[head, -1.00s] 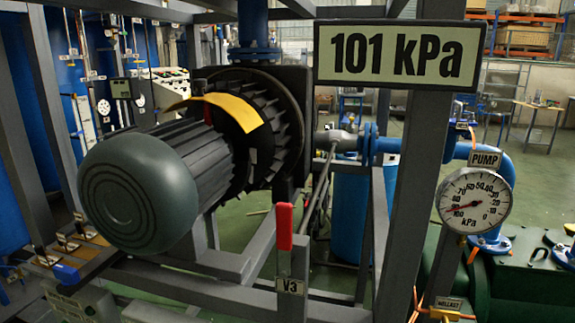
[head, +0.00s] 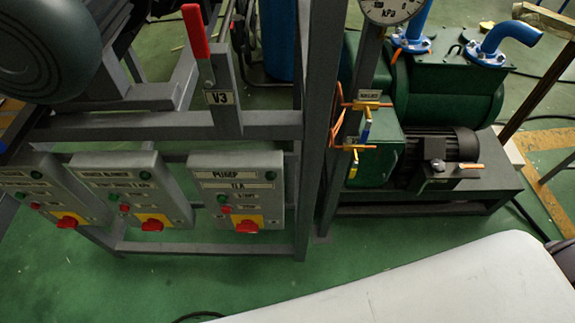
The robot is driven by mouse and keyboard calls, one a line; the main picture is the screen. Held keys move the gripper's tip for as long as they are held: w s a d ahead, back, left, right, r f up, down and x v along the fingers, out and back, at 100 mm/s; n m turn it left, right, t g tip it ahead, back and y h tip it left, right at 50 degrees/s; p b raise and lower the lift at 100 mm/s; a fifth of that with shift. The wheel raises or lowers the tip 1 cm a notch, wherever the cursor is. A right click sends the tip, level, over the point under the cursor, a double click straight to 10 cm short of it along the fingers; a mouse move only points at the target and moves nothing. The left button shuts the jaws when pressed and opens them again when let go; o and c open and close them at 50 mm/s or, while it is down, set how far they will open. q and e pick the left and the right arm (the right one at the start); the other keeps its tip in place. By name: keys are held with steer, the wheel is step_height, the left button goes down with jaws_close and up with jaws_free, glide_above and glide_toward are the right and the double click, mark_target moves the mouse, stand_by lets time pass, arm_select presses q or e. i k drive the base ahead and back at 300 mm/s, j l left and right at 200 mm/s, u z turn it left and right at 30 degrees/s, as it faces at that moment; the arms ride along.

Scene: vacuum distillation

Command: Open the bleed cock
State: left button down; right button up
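Two small brass fittings show on the frame post in front of the green pump. The upper fitting (head: 367,104) sits just below a small tag (head: 369,95) that seems to read "BALLAST". The lower fitting (head: 353,147) is below it, with a small blue lever (head: 366,131) between them. No tag that reads "bleed" is legible, so I cannot tell which fitting is the bleed cock, or whether it is open. Neither of my grippers is in view.
A red-handled lever (head: 195,31) stands upright above the V3 plate (head: 219,97). Several control boxes with red knobs, one labelled "PUMP" (head: 236,175), hang at the lower left. The green pump (head: 455,100) stands on a dark base (head: 430,197).

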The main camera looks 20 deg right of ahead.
mark_target(353, 171)
steer(key=k+z, duration=0.15)
steer(key=z, duration=0.85)
